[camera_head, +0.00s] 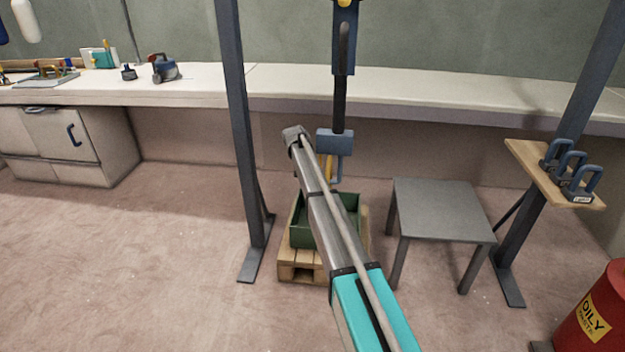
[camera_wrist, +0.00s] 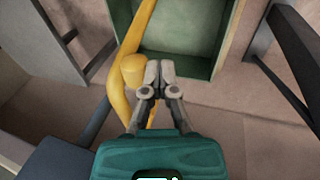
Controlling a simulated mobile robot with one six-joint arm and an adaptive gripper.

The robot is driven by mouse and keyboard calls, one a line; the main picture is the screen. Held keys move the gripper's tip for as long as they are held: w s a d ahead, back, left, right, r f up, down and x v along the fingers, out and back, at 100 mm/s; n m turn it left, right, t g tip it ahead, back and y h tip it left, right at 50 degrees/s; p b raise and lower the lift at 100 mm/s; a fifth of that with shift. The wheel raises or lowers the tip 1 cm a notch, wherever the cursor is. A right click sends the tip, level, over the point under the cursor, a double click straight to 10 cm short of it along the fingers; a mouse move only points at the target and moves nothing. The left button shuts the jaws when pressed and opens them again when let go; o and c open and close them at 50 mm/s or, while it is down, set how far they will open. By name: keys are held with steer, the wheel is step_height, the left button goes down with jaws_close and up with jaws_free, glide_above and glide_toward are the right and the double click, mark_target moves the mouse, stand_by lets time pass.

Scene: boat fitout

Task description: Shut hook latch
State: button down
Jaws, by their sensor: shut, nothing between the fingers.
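A yellow hook (camera_head: 330,168) hangs under a blue-grey block (camera_head: 337,141) on a dark vertical line, partly hidden by my arm. In the wrist view the curved yellow hook (camera_wrist: 97,72) runs along the left of my gripper (camera_wrist: 158,68), with a short, thick yellow piece (camera_wrist: 133,70) just beside the fingertips. I cannot tell whether this piece is the latch, nor whether the latch stands open or closed. My gripper is shut and empty, its tips close to the yellow piece; contact is unclear. The gripper is not discernible in the head view.
A green bin (camera_head: 302,232) stands on a wooden pallet (camera_head: 300,266) below the hook. A grey table (camera_head: 440,208) stands to its right. Gantry posts stand at left (camera_head: 236,120) and right (camera_head: 560,150). A wooden shelf (camera_head: 530,160) carries blue shackles. A workbench (camera_head: 430,92) lines the back.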

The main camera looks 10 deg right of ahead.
steer(key=w+a+r+p, duration=0.1)
steer(key=a+r+p, duration=0.1)
steer(key=a, duration=0.4)
steer(key=w+a+r+p, duration=0.2)
steer(key=a+r+p, duration=0.1)
steer(key=a, duration=0.3)
steer(key=shift+a+r, duration=0.15)
steer(key=shift+a, duration=0.2)
steer(key=shift+s, duration=0.1)
steer(key=s+d+n+y, duration=0.1)
steer(key=s+d, duration=0.4)
steer(key=s, duration=1.1)
steer(key=s+d+n+y, duration=0.1)
steer(key=s+d, duration=0.4)
steer(key=s, duration=1.1)
steer(key=s+d+n+y, duration=0.1)
steer(key=s+d, duration=0.4)
steer(key=s, duration=1)
step_height(320, 180, up, 33)
steer(key=p, duration=3.4)
